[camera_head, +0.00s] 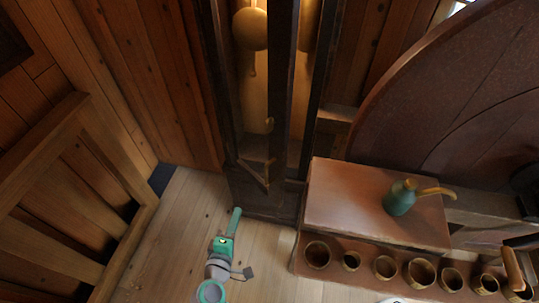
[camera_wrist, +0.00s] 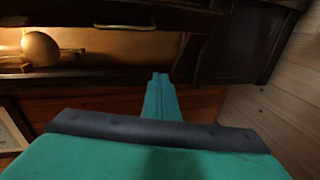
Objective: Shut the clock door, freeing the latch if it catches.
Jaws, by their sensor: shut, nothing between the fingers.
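The tall dark clock case (camera_head: 222,95) stands at the back centre, its lit inside showing a round brass pendulum bob (camera_head: 250,28). The clock door (camera_head: 282,85) is a dark narrow frame that stands ajar, its bottom rail slanting out from the case. A small brass handle (camera_head: 269,124) sits on its upright. In the wrist view the handle (camera_wrist: 125,27) and the bob (camera_wrist: 40,48) show near the top. My green gripper (camera_head: 238,212) is shut and empty, in front of the case and apart from the door. Its fingers (camera_wrist: 160,78) point toward the case. I cannot make out the latch.
A reddish box (camera_head: 345,195) with a green oil can (camera_head: 399,198) stands right of the case. Several round cups (camera_head: 386,267) line the ledge before it. A large round dark panel (camera_head: 440,95) stands behind. Wooden panelling (camera_head: 60,215) is at left; the floor (camera_head: 180,215) between is clear.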

